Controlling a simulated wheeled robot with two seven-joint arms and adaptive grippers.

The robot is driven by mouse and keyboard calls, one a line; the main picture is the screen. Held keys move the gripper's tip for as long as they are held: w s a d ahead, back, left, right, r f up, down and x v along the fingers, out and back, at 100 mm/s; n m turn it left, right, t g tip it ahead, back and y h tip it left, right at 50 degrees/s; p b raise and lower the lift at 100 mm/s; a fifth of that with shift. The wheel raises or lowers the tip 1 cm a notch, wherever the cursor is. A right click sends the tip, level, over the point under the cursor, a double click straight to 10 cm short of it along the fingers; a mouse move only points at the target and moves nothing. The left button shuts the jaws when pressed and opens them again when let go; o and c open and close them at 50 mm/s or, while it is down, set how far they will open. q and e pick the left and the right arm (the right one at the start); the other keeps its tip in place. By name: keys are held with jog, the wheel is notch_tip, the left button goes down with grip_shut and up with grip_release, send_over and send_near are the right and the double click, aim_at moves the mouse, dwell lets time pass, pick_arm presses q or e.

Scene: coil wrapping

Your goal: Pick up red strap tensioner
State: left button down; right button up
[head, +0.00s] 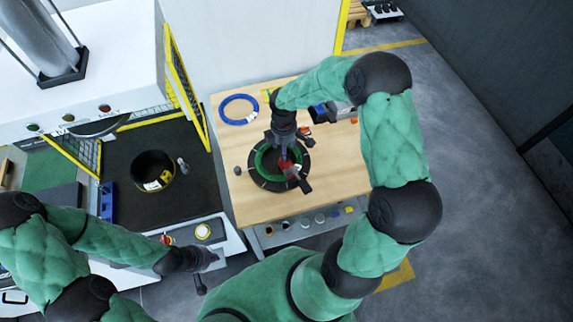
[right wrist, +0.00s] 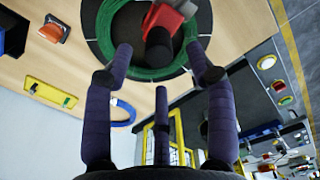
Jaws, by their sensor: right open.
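The red strap tensioner (head: 292,171) with a dark end lies over the green coil (head: 261,157) on the round black stand of the wooden table. In the right wrist view the tensioner (right wrist: 166,17) is at the top, just beyond the fingertips. My right gripper (head: 284,153) points down at it from above and partly hides it. Its three fingers (right wrist: 160,58) are spread and empty, with no clear contact. My left gripper (head: 208,268) is low at the left, away from the tensioner, its fingers apart with nothing between them.
A blue ring (head: 239,109) and small tools lie on the wooden table (head: 235,207) behind the stand. A black coil (head: 152,170) sits on the dark bench at left. Yellow mesh guards stand behind that bench.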

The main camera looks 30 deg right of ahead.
aim_at(288, 166)
jog(key=f, duration=0.3)
jog(key=shift+s+d+f, duration=0.15)
jog(key=shift+d+f, duration=0.05)
jog(key=shift+f, duration=0.6)
jog(key=shift+c, duration=0.5)
grip_shut()
jog(key=shift+r, duration=0.1)
jog(key=shift+r, duration=0.1)
